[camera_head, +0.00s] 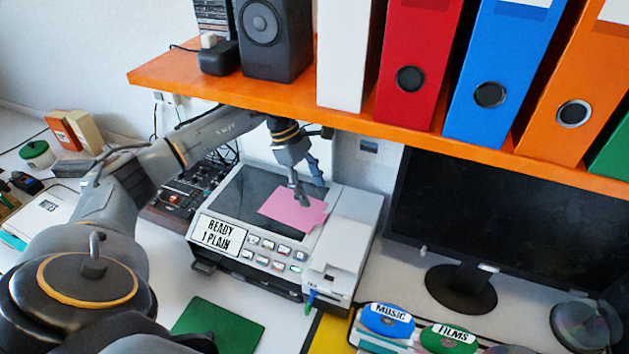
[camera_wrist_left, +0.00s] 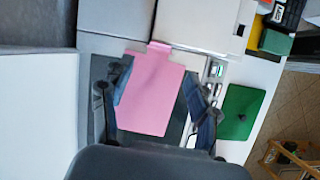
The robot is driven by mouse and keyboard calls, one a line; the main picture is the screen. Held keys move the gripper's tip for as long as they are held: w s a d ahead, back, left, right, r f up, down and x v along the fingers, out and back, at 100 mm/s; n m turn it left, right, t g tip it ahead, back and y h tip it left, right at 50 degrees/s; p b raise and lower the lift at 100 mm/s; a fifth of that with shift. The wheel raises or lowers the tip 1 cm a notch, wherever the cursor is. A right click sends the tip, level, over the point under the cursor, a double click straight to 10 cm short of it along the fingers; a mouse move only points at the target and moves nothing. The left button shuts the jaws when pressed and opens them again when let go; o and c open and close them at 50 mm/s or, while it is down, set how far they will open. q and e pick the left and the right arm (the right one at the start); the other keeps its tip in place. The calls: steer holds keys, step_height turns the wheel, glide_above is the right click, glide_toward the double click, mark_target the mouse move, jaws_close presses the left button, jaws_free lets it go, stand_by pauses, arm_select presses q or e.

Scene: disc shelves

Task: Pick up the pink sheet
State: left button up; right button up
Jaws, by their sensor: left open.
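The pink sheet (camera_head: 291,210) lies on the dark glass top of the white copier (camera_head: 346,225) in the head view. In the left wrist view the pink sheet (camera_wrist_left: 152,92) lies between the two open fingers. Whether the fingertips touch the sheet cannot be told. My right gripper is out of view.
An orange shelf (camera_head: 300,103) with binders and a speaker (camera_head: 273,38) hangs above and behind the copier. A monitor (camera_head: 500,210) stands to the right. Disc stacks labelled MUSIC (camera_head: 388,320) and FILMS (camera_head: 449,339) and a green mat (camera_head: 218,326) are in front.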

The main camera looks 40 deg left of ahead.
mark_target(324, 219)
arm_select(q)
steer(key=shift+s+d, duration=0.1)
steer(key=p+x, duration=0.2)
steer(key=x, duration=0.3)
steer(key=shift+d+f, duration=0.1)
steer(key=shift+f, duration=0.25)
steer(key=shift+x, duration=0.9)
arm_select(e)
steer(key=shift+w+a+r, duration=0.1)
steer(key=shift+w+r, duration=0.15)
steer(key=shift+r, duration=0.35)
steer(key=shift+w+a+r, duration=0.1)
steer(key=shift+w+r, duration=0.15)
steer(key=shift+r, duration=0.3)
arm_select(q)
steer(key=c, duration=1.2)
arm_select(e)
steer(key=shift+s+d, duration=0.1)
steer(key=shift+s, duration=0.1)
